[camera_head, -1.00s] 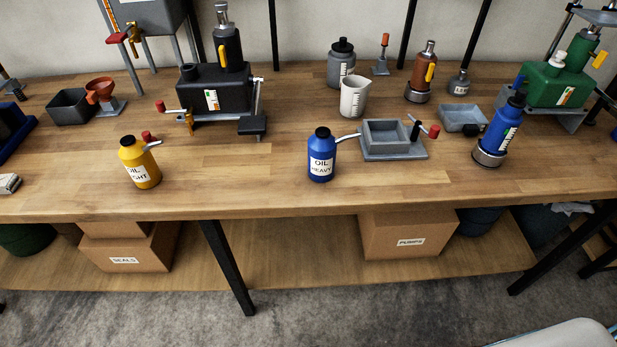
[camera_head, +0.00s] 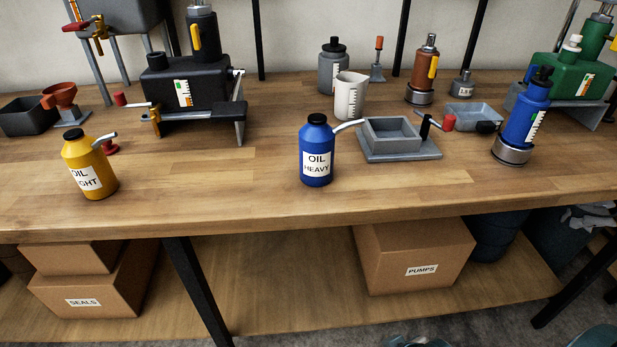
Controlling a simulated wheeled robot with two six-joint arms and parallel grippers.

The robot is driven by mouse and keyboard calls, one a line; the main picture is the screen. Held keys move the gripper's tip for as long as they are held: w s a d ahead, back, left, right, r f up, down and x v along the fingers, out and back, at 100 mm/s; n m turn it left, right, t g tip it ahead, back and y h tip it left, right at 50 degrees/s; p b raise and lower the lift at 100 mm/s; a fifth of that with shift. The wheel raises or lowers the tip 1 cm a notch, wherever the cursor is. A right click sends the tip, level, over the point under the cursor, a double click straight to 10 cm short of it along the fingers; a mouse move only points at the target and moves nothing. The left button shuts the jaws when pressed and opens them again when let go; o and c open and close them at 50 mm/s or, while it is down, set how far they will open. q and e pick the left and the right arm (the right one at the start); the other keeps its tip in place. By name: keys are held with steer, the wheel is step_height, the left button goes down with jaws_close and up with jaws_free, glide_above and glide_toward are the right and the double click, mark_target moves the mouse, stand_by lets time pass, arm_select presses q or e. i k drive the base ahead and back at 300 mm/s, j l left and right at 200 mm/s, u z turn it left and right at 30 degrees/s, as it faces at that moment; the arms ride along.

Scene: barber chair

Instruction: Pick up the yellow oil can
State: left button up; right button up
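The yellow oil can (camera_head: 88,166) stands upright on the wooden workbench (camera_head: 225,185), near its front edge at the left. It has a black cap, a grey spout pointing right and a white label reading "OIL" with a partly visible second word ending in "GHT". A blue oil can (camera_head: 316,153) labelled "OIL HEAVY" stands upright near the middle, its spout also pointing right. Neither of my grippers is in the head view.
Behind the yellow can are a black machine (camera_head: 186,82), a dark tray (camera_head: 30,116) and an orange funnel (camera_head: 61,94). A grey tray (camera_head: 390,135) and a blue cylinder (camera_head: 524,115) stand to the right. The bench between the two cans is clear.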

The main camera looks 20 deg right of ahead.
mark_target(84, 156)
steer(key=j+z, duration=0.25)
steer(key=j, duration=0.7)
steer(key=j+z, duration=0.25)
steer(key=j, duration=0.7)
